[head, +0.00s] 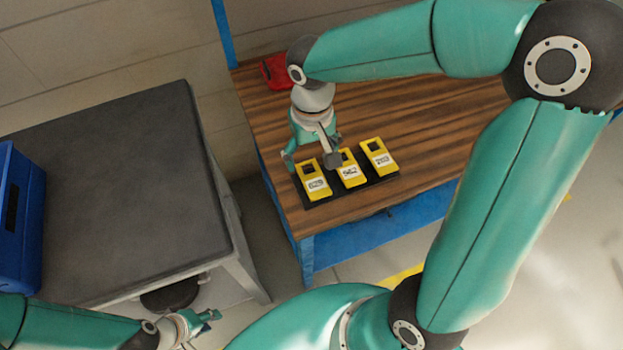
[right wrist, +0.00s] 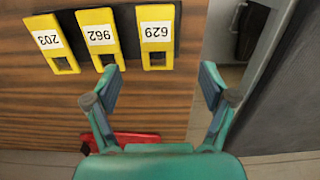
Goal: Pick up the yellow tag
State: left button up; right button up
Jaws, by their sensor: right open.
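Three yellow tags lie in a row on a black tray (head: 331,192) on the wooden table. The left tag (head: 317,194) is numbered 629 in the right wrist view (right wrist: 155,52). The middle tag (head: 352,181) reads 962 there (right wrist: 95,18), and the right tag (head: 382,163) reads 203 (right wrist: 45,22). My right gripper (head: 312,160) is open and empty, its fingers pointing down near the left tag. One finger partly covers the middle tag in the head view. My left gripper (head: 202,320) is low at the bottom left, away from the tags; its opening is unclear.
A red object (head: 275,70) lies at the back left of the wooden table (head: 430,125) and also shows in the right wrist view (right wrist: 135,138). A dark grey table (head: 120,190) stands left, across a gap, with a blue bin (head: 20,215). Wood right of the tray is clear.

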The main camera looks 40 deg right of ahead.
aim_at(313, 178)
notch_tip(313, 178, down, 3)
jog(key=shift+s, duration=0.1)
jog(key=f, duration=0.4)
jog(key=shift+w+d+f+p, duration=0.25)
jog(key=shift+d+p, duration=0.05)
jog(key=shift+f, duration=0.35)
jog(key=shift+f+b, duration=0.25)
jog(key=shift+b, duration=0.2)
jog(key=shift+c, duration=0.3)
jog(key=c, duration=1)
